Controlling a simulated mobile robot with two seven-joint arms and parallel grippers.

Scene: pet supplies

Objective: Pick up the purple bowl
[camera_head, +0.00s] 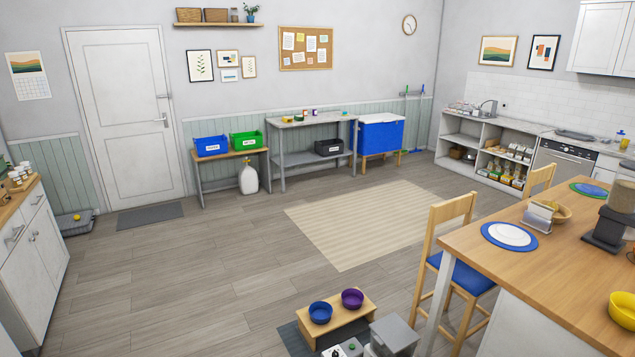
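The purple bowl (352,299) sits upright on the right part of a low wooden stand (338,330) on the floor, near the bottom of the head view. A blue bowl (320,312) sits on the same stand, just left of it. The inside of the purple bowl is too small to read clearly.
The stand is on a dark mat (292,338). To its right are a blue-seated chair (465,275) and a wooden counter (560,300). A beige rug (365,225) lies beyond. The floor (190,280) to the left is clear. A white cabinet (35,255) stands far left.

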